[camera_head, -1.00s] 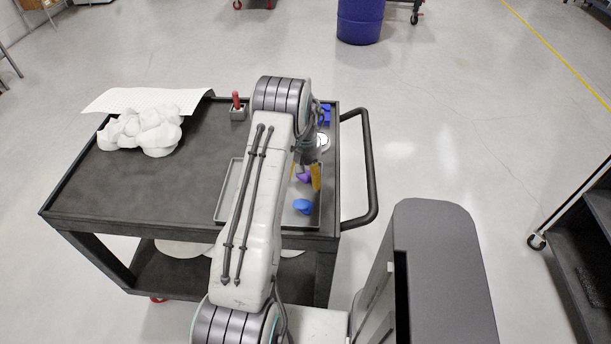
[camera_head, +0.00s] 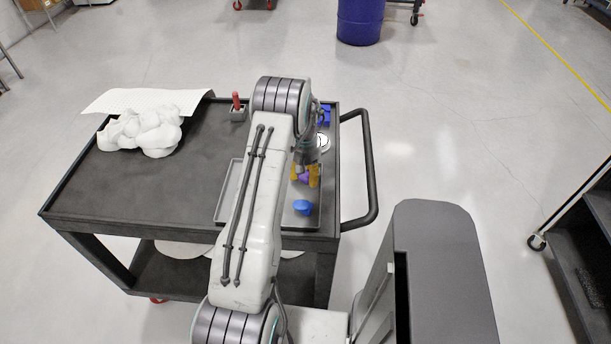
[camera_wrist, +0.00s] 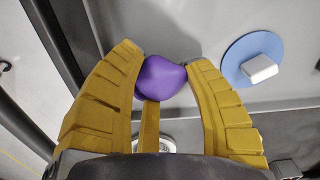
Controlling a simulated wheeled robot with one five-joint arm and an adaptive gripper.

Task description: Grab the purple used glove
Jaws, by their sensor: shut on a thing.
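My arm hides part of the tray. I cannot tell whether the glove is clear of the tray floor.
The grey tray (camera_head: 226,208) lies on a dark cart (camera_head: 75,190). A blue item (camera_head: 303,207) lies near the tray's front; the wrist view shows a blue disc with a white block (camera_wrist: 252,60). White crumpled cloth (camera_head: 145,130) and a red-handled tool (camera_head: 237,103) are on the left.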

